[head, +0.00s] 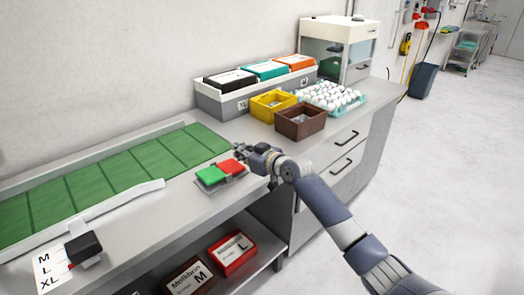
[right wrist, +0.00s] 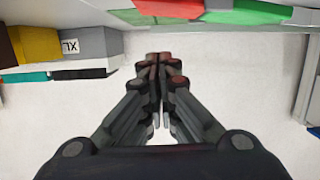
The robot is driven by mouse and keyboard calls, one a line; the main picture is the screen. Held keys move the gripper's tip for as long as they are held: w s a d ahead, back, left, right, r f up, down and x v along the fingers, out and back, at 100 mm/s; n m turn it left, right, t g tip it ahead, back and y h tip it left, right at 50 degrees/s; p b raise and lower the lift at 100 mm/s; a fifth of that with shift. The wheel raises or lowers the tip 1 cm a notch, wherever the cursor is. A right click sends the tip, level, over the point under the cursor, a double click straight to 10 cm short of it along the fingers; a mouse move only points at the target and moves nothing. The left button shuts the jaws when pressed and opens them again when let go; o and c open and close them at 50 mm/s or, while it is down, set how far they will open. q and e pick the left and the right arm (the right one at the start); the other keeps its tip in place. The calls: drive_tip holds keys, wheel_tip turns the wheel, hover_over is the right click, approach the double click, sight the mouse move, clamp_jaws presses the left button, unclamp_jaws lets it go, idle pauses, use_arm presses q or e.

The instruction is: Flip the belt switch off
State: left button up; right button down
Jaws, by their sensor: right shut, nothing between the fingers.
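The belt switch (head: 221,174) sits on the counter's front part, beside the end of the green belt (head: 120,180). It has a green half on the left and a red half on the right in the head view; I cannot tell which side is pressed. In the right wrist view its red half (right wrist: 170,9) and green half (right wrist: 248,12) show at the top edge, partly cut off. My right gripper (head: 240,151) is shut and empty, just behind and right of the red half. Its closed fingertips (right wrist: 166,58) point toward the switch; I see no clear contact. My left gripper is out of view.
Behind the gripper stand a yellow box (head: 273,104), a brown box (head: 300,122) and an egg tray (head: 362,98). A grey holder (head: 218,107) with coloured boxes lies at the wall. A black-topped device (head: 83,247) stands by a size card (head: 50,268) at front left.

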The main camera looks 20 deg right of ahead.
drive_tip(key=v, duration=0.9)
drive_tip(key=shift+s+d+b, duration=0.25)
drive_tip(key=shift+b, duration=0.1)
drive_tip(key=s+d+f+m+g+h, duration=0.1)
drive_tip(key=d+f, duration=0.1)
drive_tip(key=f, duration=0.8)
drive_tip(key=s+d+f+m+g+h, duration=0.1)
drive_tip(key=d+f+m+h, duration=0.1)
drive_tip(key=f, duration=0.9)
drive_tip(key=s+f+g+h, duration=0.1)
drive_tip(key=s+f+g, duration=0.1)
drive_tip(key=s+f, duration=0.7)
drive_tip(key=s+f+g+h, duration=0.15)
drive_tip(key=s+f, duration=0.25)
drive_tip(key=f, duration=0.9)
drive_tip(key=s+a+f+g+p, duration=0.1)
drive_tip(key=s+f+g, duration=0.1)
drive_tip(key=s+f, duration=0.7)
drive_tip(key=s+a+f+g, duration=0.1)
drive_tip(key=s+f+g, duration=0.35)
drive_tip(key=s, duration=0.75)
drive_tip(key=s+a+f, duration=0.2)
drive_tip(key=s, duration=0.5)
drive_tip(key=s+a+f+n+g, duration=0.1)
drive_tip(key=s+a+f, duration=0.1)
drive_tip(key=s, duration=0.6)
drive_tip(key=s+a+f, duration=0.2)
drive_tip(key=s+f, duration=0.2)
drive_tip(key=s, duration=0.3)
drive_tip(key=shift+s, duration=0.25)
